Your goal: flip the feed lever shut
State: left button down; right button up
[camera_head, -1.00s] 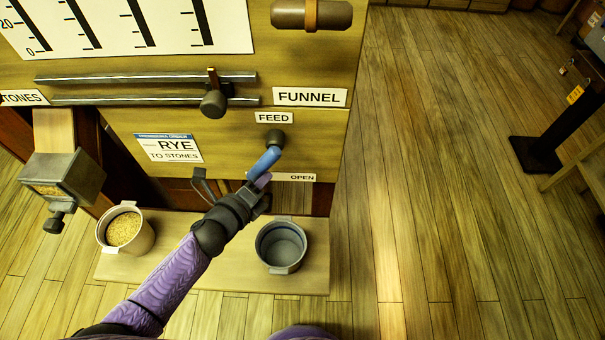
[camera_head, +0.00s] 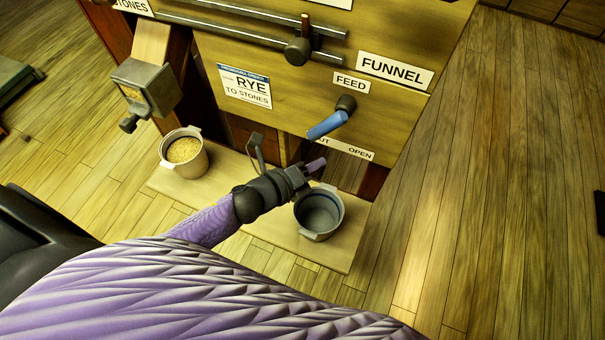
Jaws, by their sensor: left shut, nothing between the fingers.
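The feed lever (camera_head: 327,126) has a blue handle on a dark round pivot on the wooden panel, under the FEED label (camera_head: 351,83). Its handle points down and left, toward the SHUT end of the label strip (camera_head: 344,149), away from OPEN. The handle covers part of the word SHUT. My left gripper (camera_head: 318,165) is shut and empty, below the lever's tip, with a visible gap between them. It is above the back rim of the empty grey pail. My right gripper is not in view.
A grey pail (camera_head: 319,212) and a grain-filled pail (camera_head: 184,153) stand on a wooden platform (camera_head: 215,188). A grey box spout (camera_head: 146,88) hangs at left. A slider knob (camera_head: 298,51) is above the lever.

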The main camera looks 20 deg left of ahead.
pick_arm(q)
jog(key=v, duration=0.4)
jog(key=shift+s+a+r, duration=0.1)
jog(key=shift+s+r, duration=0.1)
jog(key=shift+s, duration=0.2)
